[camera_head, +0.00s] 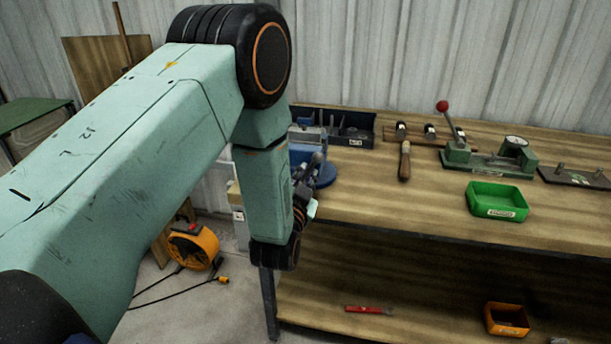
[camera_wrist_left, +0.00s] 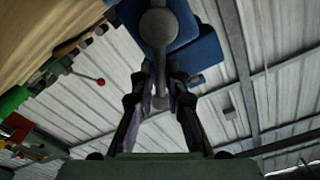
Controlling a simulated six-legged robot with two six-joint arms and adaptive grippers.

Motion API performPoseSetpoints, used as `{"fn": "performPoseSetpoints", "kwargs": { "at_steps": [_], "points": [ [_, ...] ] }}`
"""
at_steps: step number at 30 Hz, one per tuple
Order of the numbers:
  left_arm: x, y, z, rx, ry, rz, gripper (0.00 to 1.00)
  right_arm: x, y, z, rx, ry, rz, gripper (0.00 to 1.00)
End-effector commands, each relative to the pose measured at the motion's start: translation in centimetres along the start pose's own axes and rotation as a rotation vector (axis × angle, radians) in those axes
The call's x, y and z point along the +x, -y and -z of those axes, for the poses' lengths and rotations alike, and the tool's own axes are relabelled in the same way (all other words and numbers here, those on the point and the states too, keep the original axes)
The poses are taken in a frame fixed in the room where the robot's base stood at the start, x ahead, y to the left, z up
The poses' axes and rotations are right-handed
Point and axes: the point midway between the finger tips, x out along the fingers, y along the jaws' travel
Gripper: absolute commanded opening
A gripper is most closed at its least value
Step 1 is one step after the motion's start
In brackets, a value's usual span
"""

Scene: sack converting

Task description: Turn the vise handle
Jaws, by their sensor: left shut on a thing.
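The blue vise (camera_head: 326,174) sits at the left front corner of the workbench, largely hidden behind my left arm in the head view. In the left wrist view the vise (camera_wrist_left: 200,52) is overhead, with a grey round screw end (camera_wrist_left: 159,27) and a grey handle bar reaching down between the fingers. My left gripper (camera_head: 311,185) is at the front of the vise. In the wrist view its two dark fingers (camera_wrist_left: 161,88) are on either side of the handle's lower end, shut on it. My right gripper is in neither view.
The wooden workbench (camera_head: 400,195) carries a dark tray (camera_head: 352,133), a wooden-handled tool (camera_head: 405,162), a green lever press (camera_head: 485,158) and a green bin (camera_head: 497,202). The lower shelf holds a red tool (camera_head: 369,310) and an orange bin (camera_head: 507,320). An orange cable reel (camera_head: 194,248) stands on the floor at left.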

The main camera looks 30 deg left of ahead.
Motion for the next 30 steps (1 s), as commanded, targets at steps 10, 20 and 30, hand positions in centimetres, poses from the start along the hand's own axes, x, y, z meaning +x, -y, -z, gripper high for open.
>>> {"fn": "performPoseSetpoints", "kwargs": {
  "at_steps": [10,20,30],
  "points": [
    [0.0,0.0,0.0,-0.001,0.000,0.000,0.37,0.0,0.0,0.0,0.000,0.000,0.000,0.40],
    [-0.5,0.0,-0.1,0.000,0.002,-0.001,0.37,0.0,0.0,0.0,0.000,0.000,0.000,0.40],
    [-6.5,-0.1,0.0,0.003,0.002,-0.005,0.37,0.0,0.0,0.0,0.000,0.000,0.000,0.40]
  ]
}}
